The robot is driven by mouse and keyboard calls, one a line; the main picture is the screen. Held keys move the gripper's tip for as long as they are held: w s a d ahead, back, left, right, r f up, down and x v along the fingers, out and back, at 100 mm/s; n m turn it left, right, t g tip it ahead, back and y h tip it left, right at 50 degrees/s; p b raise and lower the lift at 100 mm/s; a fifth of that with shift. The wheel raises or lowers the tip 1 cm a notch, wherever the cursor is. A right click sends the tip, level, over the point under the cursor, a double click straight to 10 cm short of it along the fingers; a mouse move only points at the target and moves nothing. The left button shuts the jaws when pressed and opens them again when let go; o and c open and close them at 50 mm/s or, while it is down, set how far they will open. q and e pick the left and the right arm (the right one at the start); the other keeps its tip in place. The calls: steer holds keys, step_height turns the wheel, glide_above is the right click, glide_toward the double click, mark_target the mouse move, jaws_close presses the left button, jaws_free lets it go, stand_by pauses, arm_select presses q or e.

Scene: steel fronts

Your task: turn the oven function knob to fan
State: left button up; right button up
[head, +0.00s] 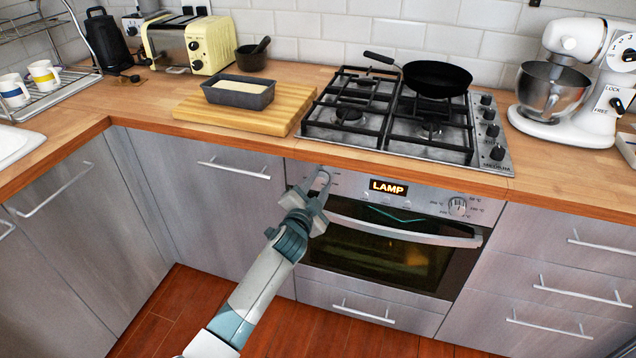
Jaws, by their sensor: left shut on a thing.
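The built-in oven (390,235) sits under the hob, and its lit display (388,187) reads LAMP. My left gripper (320,180) is at the left end of the oven's control panel, shut on the function knob. The fingers hide most of that knob, so its pointer cannot be read. The temperature knob (457,205) is at the right end of the panel, apart from my gripper. My right gripper is not in view.
The oven door handle (400,232) runs across just below my gripper. The counter edge (400,172) overhangs the panel. A gas hob (408,120) with a black pan (436,77) stands above, beside a wooden board (222,118) bearing a loaf tin (238,95).

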arm_select(q)
steer(key=shift+m, duration=1.5)
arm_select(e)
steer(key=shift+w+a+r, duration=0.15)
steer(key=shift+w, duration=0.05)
arm_select(q)
steer(key=o, duration=1)
steer(key=shift+d, duration=0.1)
steer(key=shift+o, duration=0.2)
steer(key=v, duration=1.7)
steer(key=shift+s, duration=0.25)
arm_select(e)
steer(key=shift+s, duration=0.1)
arm_select(q)
steer(key=shift+f, duration=0.1)
